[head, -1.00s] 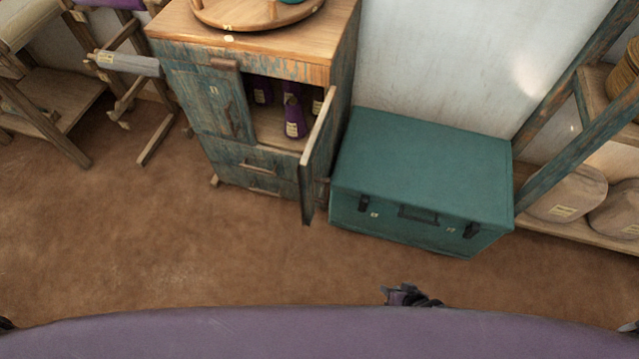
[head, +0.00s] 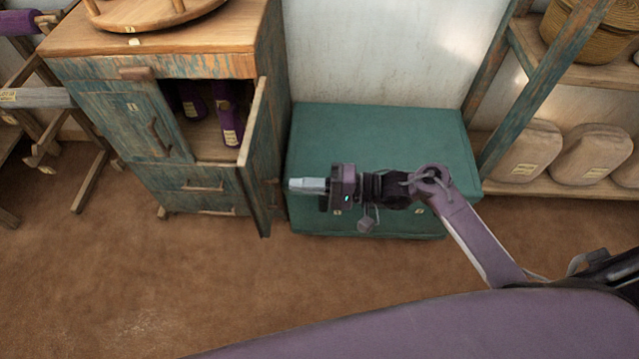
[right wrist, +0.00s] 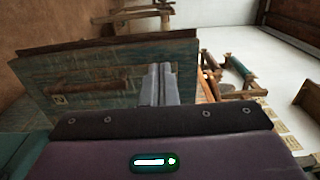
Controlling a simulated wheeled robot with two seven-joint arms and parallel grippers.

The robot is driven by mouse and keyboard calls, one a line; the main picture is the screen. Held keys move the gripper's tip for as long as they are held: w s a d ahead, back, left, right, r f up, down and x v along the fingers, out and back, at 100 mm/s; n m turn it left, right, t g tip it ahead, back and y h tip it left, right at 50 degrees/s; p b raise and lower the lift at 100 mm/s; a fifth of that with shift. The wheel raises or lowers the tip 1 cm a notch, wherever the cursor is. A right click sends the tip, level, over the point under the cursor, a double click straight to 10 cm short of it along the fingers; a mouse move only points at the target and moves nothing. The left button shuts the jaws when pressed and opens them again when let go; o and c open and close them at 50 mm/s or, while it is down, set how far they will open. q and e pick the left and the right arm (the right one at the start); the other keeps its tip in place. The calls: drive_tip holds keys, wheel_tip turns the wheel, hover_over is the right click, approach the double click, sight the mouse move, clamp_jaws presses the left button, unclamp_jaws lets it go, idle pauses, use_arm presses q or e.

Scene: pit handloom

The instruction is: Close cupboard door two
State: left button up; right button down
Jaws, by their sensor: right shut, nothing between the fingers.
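The cupboard (head: 160,70) stands at the left in the head view, with a wooden top and worn blue-green front. Its right door, door two (head: 256,160), stands open, swung out toward me. The left door (head: 140,120) is shut. My right gripper (head: 292,184) is shut and empty, to the right of the open door, in front of the green trunk. In the right wrist view the door's outer face (right wrist: 110,75), with a handle and a label 2, lies just beyond the gripper fingertips (right wrist: 158,68). I cannot tell whether they touch. My left gripper is not in view.
The green trunk (head: 385,135) sits right beside the cupboard, below my right arm. Purple cones (head: 230,120) stand inside the cupboard. A shelf rack (head: 540,100) with sacks is at the right. The floor (head: 130,280) in front of the cupboard is clear.

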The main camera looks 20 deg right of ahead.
sight(251, 183)
drive_tip(key=x, duration=0.7)
drive_tip(key=shift+w+a, duration=0.1)
drive_tip(key=shift+a, duration=0.25)
drive_tip(key=shift+a, duration=0.1)
